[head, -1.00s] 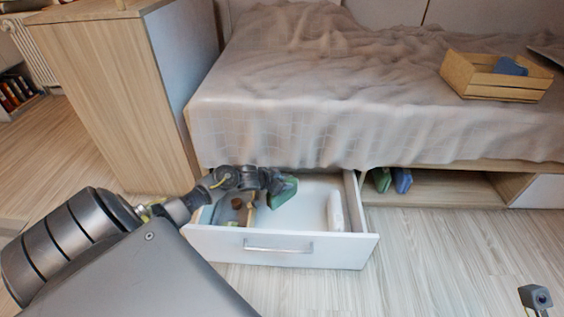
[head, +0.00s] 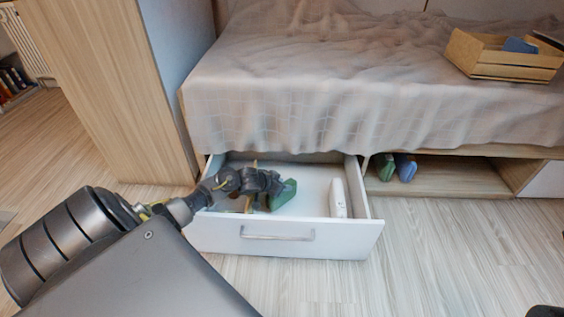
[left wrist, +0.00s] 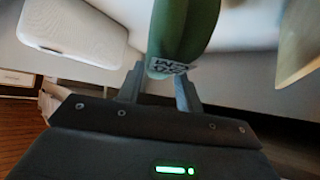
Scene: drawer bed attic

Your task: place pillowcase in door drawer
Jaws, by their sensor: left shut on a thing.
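The open white drawer (head: 300,236) sticks out from under the bed. My left gripper (head: 272,190) reaches into it over the left half. It is shut on a green folded cloth thing (head: 284,194), which may be the pillowcase. In the left wrist view the green thing (left wrist: 182,30) with a small printed label stands between the two fingers, above the white drawer floor. I cannot tell whether it touches the floor. A white box-like thing (head: 338,198) lies at the drawer's right side; it also shows in the left wrist view (left wrist: 72,32).
A wooden cabinet (head: 95,85) stands left of the drawer. The bed cover (head: 300,100) hangs above the drawer's back. A wooden crate (head: 510,72) with a blue thing sits on the bed. A green and a blue item (head: 405,167) stand in the open compartment at right.

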